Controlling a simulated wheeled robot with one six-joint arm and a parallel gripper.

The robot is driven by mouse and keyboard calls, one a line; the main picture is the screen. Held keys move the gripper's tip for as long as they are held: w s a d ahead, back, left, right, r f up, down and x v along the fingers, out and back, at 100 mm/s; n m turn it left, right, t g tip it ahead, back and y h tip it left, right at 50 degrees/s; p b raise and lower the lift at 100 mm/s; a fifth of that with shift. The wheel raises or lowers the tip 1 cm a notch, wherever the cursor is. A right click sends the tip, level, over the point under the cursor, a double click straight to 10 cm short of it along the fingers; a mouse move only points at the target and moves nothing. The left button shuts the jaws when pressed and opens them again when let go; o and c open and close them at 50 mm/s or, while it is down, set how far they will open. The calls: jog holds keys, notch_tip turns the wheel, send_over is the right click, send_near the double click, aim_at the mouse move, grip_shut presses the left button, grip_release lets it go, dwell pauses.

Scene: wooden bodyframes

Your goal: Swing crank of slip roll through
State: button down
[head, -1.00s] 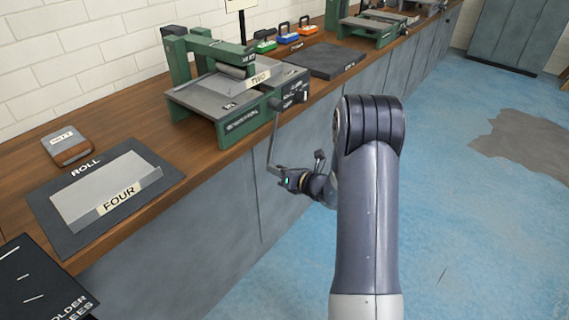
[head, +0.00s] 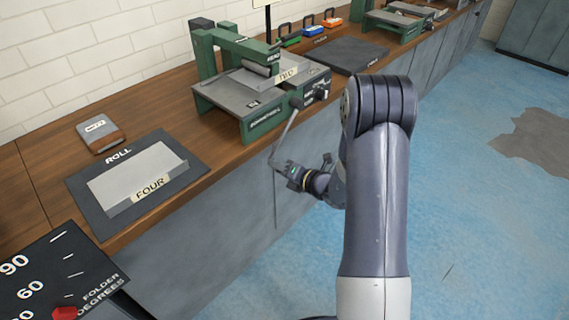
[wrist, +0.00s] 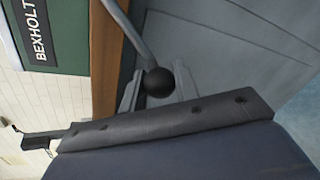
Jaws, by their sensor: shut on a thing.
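The green slip roll (head: 262,128) stands on the wooden bench with a sheet labelled TWO on it. Its grey crank arm (head: 287,131) slants down and left from the hub on its right side, past the bench edge. My gripper (head: 281,168) is at the crank's lower end, in front of the grey cabinet. In the wrist view, the crank's black ball knob (wrist: 158,82) sits between the two fingers of my gripper (wrist: 157,88), which is shut on it. The bent crank rod (wrist: 128,32) runs up and left from the knob.
A bent sheet marked FOUR (head: 160,181) lies on the dark ROLL mat (head: 86,198) at left. A small grey-brown box (head: 101,134) sits behind it. A dark folder degrees board (head: 50,265) is at front left. Blue floor (head: 470,220) is open at right.

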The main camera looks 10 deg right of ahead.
jog(key=shift+s+a+r+m+p, duration=0.4)
jog(key=shift+a+r+p, duration=0.2)
jog(key=shift+r+p, duration=0.15)
jog(key=shift+r, duration=0.1)
jog(key=c, duration=1.1)
grip_release()
jog(key=v, duration=1.1)
jog(key=shift+w, duration=0.1)
jog(key=shift+w, duration=0.1)
jog(key=x, duration=1)
jog(key=shift+w+a, duration=0.2)
jog(key=shift+a, duration=0.1)
jog(key=shift+f, duration=0.25)
